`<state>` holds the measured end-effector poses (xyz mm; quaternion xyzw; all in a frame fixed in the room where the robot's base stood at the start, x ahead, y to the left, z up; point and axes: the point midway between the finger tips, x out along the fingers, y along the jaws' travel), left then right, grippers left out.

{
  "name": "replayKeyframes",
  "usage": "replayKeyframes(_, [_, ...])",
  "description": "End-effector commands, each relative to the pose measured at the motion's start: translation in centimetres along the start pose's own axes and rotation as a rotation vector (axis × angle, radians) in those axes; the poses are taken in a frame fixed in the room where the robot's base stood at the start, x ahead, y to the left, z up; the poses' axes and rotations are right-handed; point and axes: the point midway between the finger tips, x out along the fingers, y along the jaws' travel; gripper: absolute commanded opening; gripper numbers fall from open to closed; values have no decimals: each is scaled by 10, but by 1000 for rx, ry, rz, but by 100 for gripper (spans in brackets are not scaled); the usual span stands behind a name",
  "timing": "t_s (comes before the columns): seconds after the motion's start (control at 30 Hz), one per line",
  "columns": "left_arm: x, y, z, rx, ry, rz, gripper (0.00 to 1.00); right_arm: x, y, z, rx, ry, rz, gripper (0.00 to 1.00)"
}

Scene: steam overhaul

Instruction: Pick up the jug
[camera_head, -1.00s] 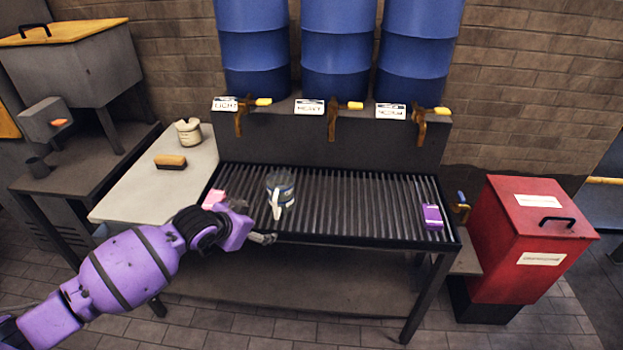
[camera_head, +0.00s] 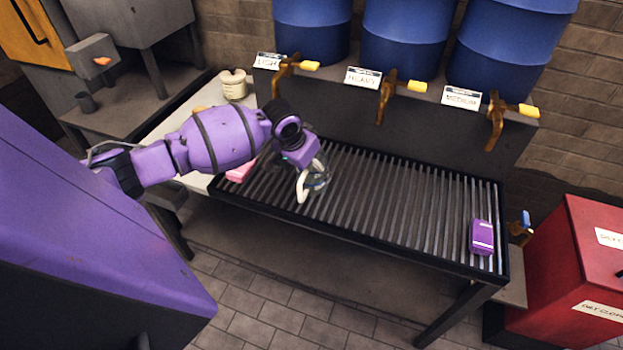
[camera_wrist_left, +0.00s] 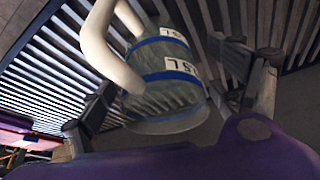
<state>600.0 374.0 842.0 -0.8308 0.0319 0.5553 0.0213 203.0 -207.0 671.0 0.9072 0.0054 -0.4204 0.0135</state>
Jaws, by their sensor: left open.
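The jug (camera_head: 320,184) is a clear vessel with a white handle (camera_head: 302,187), standing on the slatted grate (camera_head: 400,205) near its left end. In the left wrist view the jug (camera_wrist_left: 160,85) shows blue bands and white volume labels. My left gripper (camera_head: 312,172) is over the jug and partly hides it. In the left wrist view my left gripper's open fingers (camera_wrist_left: 165,85) lie on either side of the jug's body, with the handle toward the upper left. I cannot tell whether they touch it. My right gripper is not in view.
Blue barrels (camera_head: 405,40) with brass taps (camera_head: 385,100) stand behind. A red bin (camera_head: 570,270) is at the right. The grate's middle is clear.

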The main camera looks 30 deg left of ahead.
Motion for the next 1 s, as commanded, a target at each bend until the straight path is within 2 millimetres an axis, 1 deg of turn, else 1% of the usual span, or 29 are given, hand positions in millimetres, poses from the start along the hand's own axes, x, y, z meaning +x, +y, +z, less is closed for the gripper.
replayKeyframes(0.03, [10, 1, 2, -1, -4, 2, 86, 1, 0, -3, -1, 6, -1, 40])
replayKeyframes(0.2, [32, 0, 2, -1, -2, 1, 86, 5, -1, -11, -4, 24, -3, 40])
replayKeyframes(0.3, [36, 0, 1, 1, 0, 0, 86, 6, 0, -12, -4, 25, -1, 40])
replayKeyframes(0.5, [36, 0, 1, 2, 1, 0, 86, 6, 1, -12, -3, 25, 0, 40])
replayKeyframes(0.9, [36, 0, 1, 1, 0, 0, 33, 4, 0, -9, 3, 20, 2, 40])
replayKeyframes(0.93, [36, 0, 1, 1, 0, 0, 32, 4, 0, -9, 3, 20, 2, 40])
replayKeyframes(1.0, [36, 0, 1, 1, 0, 0, 31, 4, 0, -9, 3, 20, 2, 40])
